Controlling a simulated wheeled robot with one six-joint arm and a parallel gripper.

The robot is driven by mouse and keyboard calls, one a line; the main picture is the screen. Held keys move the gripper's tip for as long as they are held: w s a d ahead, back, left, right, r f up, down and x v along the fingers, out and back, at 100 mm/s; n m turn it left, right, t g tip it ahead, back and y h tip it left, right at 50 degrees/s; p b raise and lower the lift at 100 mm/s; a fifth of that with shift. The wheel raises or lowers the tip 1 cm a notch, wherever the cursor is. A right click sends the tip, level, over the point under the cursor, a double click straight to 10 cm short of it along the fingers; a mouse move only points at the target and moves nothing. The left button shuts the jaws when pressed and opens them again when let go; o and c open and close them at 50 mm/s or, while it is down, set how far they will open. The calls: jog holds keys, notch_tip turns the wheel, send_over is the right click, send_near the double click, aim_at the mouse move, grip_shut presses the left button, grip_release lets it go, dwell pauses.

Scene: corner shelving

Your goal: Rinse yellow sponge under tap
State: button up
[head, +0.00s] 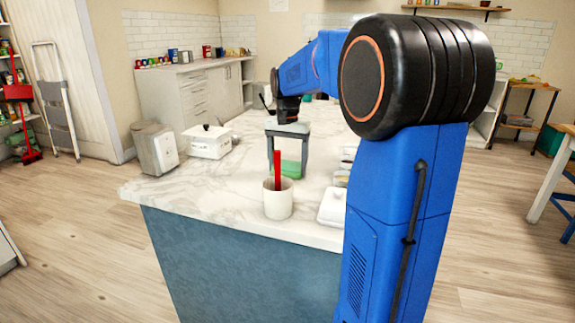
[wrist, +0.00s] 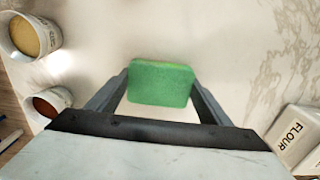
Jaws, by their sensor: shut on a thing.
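A green sponge-like block (wrist: 160,83) is between the two fingers of my gripper (wrist: 161,88) in the wrist view, with both fingers against its sides. I see no yellow on it from this side. In the head view the same green block (head: 290,168) shows low between the grey fingers of my gripper (head: 288,172), over the marble worktop (head: 215,195). I cannot tell whether it touches the worktop. I cannot make out a tap or sink in either view.
A white cup (head: 278,205) with a red item stands near the worktop's front edge. A white dish (head: 333,208) is right of it, partly hidden by my arm. A white lidded box (head: 207,143) and a grey appliance (head: 154,148) stand left. A flour container (wrist: 294,136) is right.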

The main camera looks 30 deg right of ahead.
aim_at(288, 165)
jog(key=shift+f, duration=0.15)
jog(key=o, duration=1.2)
notch_tip(288, 165, up, 12)
